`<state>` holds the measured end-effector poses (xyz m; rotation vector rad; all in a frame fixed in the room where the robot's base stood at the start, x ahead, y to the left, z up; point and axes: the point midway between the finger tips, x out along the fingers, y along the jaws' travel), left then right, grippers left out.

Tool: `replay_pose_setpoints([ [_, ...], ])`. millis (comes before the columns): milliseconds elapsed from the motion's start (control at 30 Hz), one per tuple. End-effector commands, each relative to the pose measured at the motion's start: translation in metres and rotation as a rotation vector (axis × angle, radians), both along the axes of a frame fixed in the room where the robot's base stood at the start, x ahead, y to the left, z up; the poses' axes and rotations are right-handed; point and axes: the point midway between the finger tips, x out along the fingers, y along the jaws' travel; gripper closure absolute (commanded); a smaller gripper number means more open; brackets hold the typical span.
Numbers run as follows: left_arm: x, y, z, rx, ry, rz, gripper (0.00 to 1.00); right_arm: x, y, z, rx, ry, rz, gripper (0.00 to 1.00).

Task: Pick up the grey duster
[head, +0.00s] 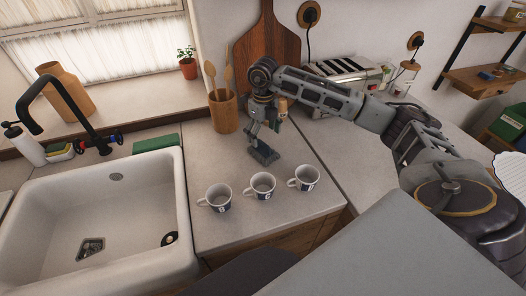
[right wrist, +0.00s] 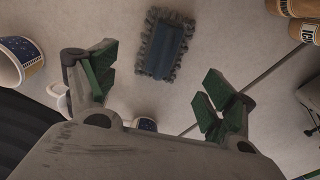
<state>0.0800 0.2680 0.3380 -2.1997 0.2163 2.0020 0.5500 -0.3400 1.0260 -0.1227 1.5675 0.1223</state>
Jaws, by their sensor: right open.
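The grey duster (head: 264,153) lies on the counter between the sink and the toaster, behind the mugs. In the right wrist view the duster (right wrist: 167,46) shows a blue-grey middle and a fluffy grey fringe, ahead of the fingers. My right gripper (head: 263,124) points down over the counter close above the duster. In the right wrist view my right gripper (right wrist: 158,88) is open, its green finger pads wide apart with nothing between them. My left gripper is in neither view.
Three mugs (head: 262,187) stand in a row in front of the duster. A wooden utensil holder (head: 223,111) is behind left, a toaster (head: 343,82) behind right. The white sink (head: 92,215) is at the left. A seam and gap run right of the duster.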

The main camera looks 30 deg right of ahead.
Motion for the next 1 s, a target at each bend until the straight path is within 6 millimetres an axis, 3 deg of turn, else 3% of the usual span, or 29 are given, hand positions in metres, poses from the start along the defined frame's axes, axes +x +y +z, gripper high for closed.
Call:
replay_pose_setpoints([
  [300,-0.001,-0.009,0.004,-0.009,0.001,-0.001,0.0,0.0,0.0,-0.032,0.0,0.001,0.001,0.16],
  [767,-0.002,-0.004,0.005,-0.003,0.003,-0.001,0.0,0.0,0.0,-0.036,0.001,0.001,0.001,0.16],
  [1000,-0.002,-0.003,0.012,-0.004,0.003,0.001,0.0,0.004,-0.001,-0.054,0.001,0.002,-0.001,0.16],
])
